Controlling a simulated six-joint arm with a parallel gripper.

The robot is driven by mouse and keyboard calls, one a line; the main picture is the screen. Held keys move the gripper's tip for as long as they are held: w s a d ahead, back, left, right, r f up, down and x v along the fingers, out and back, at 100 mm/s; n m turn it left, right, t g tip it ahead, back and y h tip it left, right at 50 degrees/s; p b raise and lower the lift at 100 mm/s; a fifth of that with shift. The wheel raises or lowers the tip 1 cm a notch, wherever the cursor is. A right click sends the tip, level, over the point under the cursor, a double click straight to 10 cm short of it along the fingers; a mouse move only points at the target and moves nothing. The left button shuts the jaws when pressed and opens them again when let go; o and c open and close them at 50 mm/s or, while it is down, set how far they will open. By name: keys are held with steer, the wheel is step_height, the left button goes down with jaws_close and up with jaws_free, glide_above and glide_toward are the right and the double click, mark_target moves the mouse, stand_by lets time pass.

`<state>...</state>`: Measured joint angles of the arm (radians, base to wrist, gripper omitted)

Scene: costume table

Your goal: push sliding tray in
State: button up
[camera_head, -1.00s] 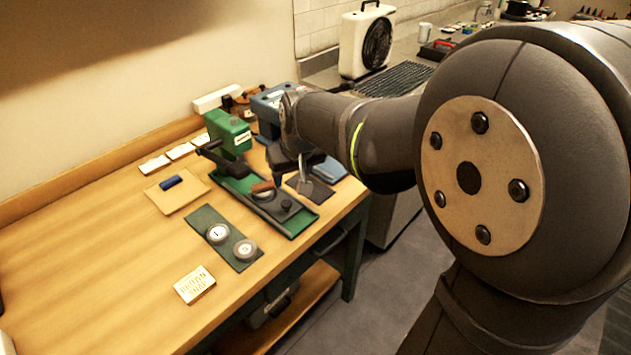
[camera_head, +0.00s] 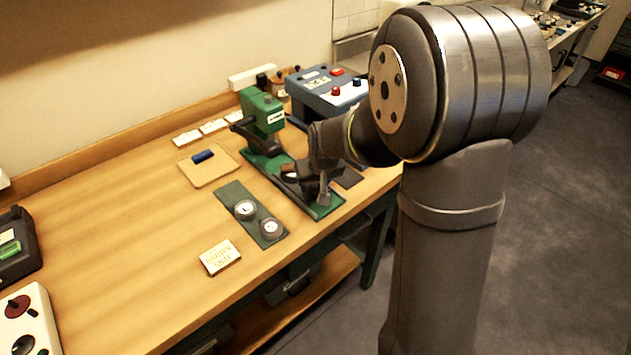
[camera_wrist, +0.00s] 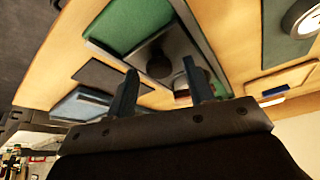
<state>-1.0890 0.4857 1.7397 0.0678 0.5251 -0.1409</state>
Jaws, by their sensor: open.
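The green press (camera_head: 262,112) stands at the back of the wooden table, with a dark lever on its left. Its long green base (camera_head: 322,211) runs toward the table's front right edge. The sliding tray lies on this base, largely hidden by my gripper in the head view. In the wrist view the grey tray (camera_wrist: 186,42) carries a dark round knob (camera_wrist: 159,64). My gripper (camera_wrist: 160,66) is open, pointing down at the tray's outer part, its fingers on either side of the knob in the picture. I cannot tell whether they touch it.
A dark green mat (camera_head: 231,194) with two round dies lies left of the base. A blue-grey control box (camera_head: 328,90) stands behind. The table's left middle is clear.

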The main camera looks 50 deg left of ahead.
mark_target(292, 165)
jaws_close()
steer(key=a, duration=0.8)
steer(key=shift+a, duration=0.65)
steer(key=shift+r, duration=0.1)
jaws_free()
steer(key=shift+a, duration=0.1)
steer(key=shift+d, duration=0.2)
